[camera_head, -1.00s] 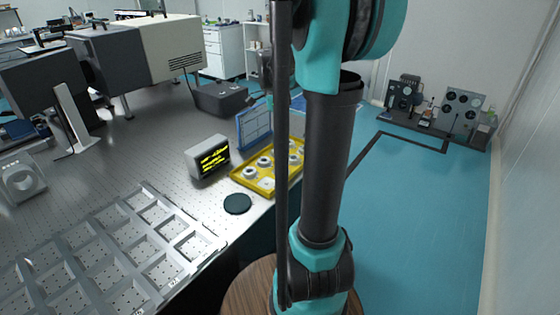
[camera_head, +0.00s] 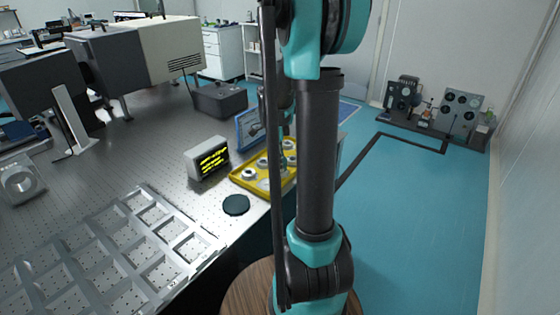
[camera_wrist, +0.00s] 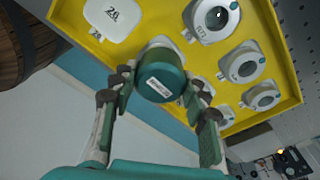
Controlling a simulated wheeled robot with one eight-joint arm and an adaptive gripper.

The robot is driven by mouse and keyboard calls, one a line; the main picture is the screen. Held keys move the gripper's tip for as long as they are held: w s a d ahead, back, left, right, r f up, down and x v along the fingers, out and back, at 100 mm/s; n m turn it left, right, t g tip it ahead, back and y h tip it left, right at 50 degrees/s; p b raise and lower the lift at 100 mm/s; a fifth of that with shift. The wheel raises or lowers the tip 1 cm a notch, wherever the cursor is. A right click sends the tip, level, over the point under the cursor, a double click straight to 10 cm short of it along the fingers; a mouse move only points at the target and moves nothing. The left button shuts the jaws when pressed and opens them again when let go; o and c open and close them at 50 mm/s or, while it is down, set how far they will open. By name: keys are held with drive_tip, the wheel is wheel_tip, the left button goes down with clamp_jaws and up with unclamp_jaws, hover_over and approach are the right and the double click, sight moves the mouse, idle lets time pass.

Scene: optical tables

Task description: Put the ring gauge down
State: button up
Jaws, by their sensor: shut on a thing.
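In the wrist view my gripper (camera_wrist: 158,82) is shut on a teal round piece with a small white label (camera_wrist: 162,79). A pale grey part shows just behind it, over the yellow tray (camera_wrist: 112,50). I cannot tell for certain that this piece is the ring gauge, or whether it touches the tray. Several white ring gauges with teal dots (camera_wrist: 243,66) sit in the tray to the right, and a white square block marked 28 (camera_wrist: 112,15) is at its upper left. In the head view the tray (camera_head: 243,182) is partly hidden behind my arm.
A small display box with yellow text (camera_head: 208,158) and a blue panel (camera_head: 248,130) stand beside the tray. A dark round disc (camera_head: 236,204) lies near the table edge. A grey compartmented rack (camera_head: 150,240) fills the front left. A wooden round top (camera_head: 245,290) is below.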

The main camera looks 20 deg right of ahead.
drive_tip(key=o, duration=1.5)
drive_tip(key=shift+f, duration=0.1)
drive_tip(key=r, duration=0.4)
drive_tip(key=a+r, duration=0.1)
drive_tip(key=r, duration=0.7)
drive_tip(key=shift+w+a+r, duration=0.1)
drive_tip(key=shift+w+a, duration=0.05)
drive_tip(key=shift+w, duration=0.1)
